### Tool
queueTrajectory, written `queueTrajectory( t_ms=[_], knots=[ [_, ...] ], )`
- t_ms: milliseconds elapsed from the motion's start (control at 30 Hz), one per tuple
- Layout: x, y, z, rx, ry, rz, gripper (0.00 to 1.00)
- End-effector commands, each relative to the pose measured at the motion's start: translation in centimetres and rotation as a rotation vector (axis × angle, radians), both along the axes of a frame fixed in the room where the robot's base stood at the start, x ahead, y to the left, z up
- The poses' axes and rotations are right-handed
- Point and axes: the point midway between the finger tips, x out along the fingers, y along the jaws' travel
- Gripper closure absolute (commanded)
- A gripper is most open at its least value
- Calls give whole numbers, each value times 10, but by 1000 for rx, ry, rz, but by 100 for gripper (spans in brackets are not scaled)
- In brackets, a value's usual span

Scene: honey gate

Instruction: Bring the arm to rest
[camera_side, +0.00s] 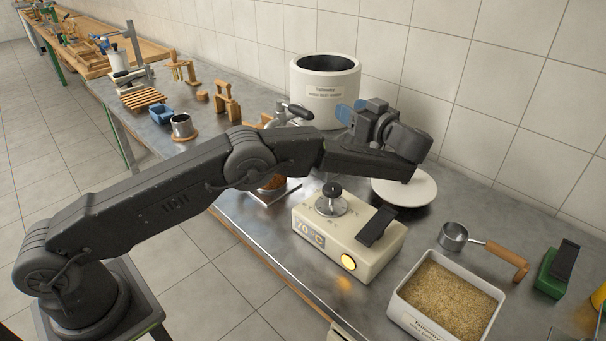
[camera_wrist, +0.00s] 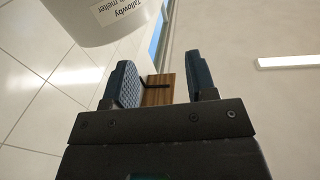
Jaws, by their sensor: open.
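My dark arm reaches over the steel bench in the side view, bent at the elbow. My gripper (camera_side: 350,112) is at its far end, its blue fingers in front of the lower right of a large white pot. In the wrist view my gripper (camera_wrist: 162,82) is open, with its two textured fingers apart and no held object visible between them. A brown surface with a dark bar shows through the gap, and I cannot tell what it is. The wrist camera looks up toward the wall and ceiling.
The white pot (camera_side: 325,104) stands by the wall. A white plate (camera_side: 418,190) and a cream box with a knob and yellow button (camera_side: 335,250) lie beneath the arm. A grain tray (camera_side: 402,312), metal scoop (camera_side: 454,236) and green block (camera_side: 551,274) are at right. Small wooden stands are behind.

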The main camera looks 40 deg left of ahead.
Motion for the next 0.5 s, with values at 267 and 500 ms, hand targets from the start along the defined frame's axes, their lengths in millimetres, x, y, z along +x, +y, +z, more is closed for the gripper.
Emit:
queueTrajectory(
  t_ms=[267, 500],
  knots=[
    [38, 14, 149, -12, -273, -564, 48],
    [9, -5, 230, -90, -295, -1044, 48]
  ],
)
